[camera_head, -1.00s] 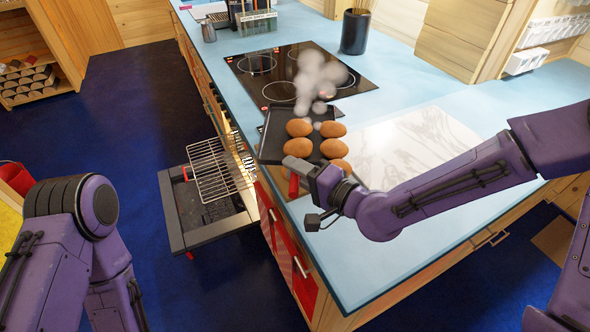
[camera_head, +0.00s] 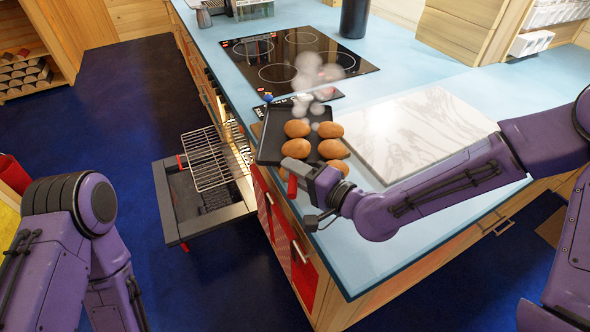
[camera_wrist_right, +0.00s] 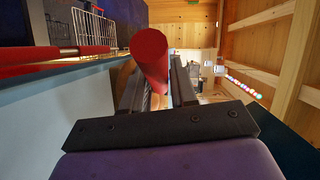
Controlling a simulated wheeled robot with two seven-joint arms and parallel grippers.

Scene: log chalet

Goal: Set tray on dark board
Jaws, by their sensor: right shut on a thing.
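The tray (camera_head: 269,148) is dark and flat, with several brown buns (camera_head: 331,149) on it and steam above. It is over the blue counter, in front of the cooktop and left of the marble slab. I cannot tell whether it touches what is below. My right gripper (camera_head: 291,174) is shut on the tray's red handle at its near end. The right wrist view shows the red handle (camera_wrist_right: 150,62) between the fingers. I cannot make out the dark board for certain; a brown edge (camera_head: 257,130) shows just left of the tray. My left gripper is out of view.
The black cooktop (camera_head: 297,58) lies behind the tray. A white marble slab (camera_head: 415,130) lies to the right. The oven door (camera_head: 170,208) hangs open at the left with a wire rack (camera_head: 212,160) pulled out. The counter's near right part is clear.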

